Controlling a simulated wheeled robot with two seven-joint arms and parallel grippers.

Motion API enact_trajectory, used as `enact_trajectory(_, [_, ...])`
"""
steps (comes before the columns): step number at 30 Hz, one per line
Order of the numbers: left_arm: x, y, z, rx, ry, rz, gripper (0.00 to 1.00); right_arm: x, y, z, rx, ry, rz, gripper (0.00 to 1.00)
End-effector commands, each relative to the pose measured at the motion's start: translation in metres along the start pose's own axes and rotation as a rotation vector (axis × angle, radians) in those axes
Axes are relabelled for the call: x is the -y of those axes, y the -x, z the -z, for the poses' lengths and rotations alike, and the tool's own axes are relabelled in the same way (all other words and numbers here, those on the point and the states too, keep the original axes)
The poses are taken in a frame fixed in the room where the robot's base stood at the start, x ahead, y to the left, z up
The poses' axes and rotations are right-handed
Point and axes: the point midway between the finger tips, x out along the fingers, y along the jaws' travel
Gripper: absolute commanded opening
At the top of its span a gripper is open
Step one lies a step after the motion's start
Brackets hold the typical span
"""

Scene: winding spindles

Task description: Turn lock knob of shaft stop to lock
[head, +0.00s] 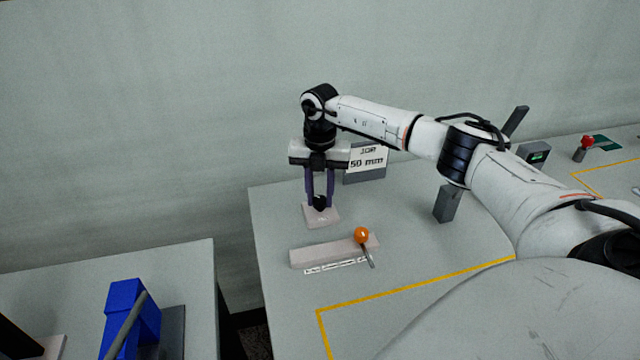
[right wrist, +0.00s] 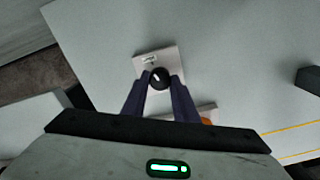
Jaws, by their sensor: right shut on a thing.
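The lock knob (head: 320,202) is a small black knob on a pale square base (head: 322,217) near the far left corner of the table. In the right wrist view the knob (right wrist: 160,78) is round and dark with a white mark, on its pale base (right wrist: 151,62). My right gripper (head: 320,198) points down with its two dark fingers on either side of the knob, shut on it. In the right wrist view the fingertips (right wrist: 161,80) flank the knob. My left gripper is not in view.
A pale bar with a scale (head: 318,254) and an orange ball-topped lever (head: 362,236) lies in front of the knob base. A "50 mm" sign (head: 367,160) stands behind. A grey block (head: 446,204) is to the right. A blue fixture (head: 130,310) stands on the left table.

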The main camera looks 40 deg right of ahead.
Motion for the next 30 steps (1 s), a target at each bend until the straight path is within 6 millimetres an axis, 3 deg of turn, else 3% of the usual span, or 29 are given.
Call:
enact_trajectory(12, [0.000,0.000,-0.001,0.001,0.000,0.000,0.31,0.000,0.002,-0.002,0.004,-0.007,-0.003,0.04])
enact_trajectory(13, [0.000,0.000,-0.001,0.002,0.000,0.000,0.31,0.000,0.002,-0.002,0.005,-0.007,-0.003,0.30])
enact_trajectory(16, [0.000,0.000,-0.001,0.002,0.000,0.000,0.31,0.000,0.001,-0.001,0.004,-0.007,-0.002,0.45])
enact_trajectory(25, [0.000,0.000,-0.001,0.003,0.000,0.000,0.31,0.000,0.002,-0.001,0.002,-0.005,-0.001,0.45])
enact_trajectory(30, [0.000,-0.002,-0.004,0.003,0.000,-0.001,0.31,-0.001,0.019,-0.001,0.004,-0.006,-0.004,0.45])
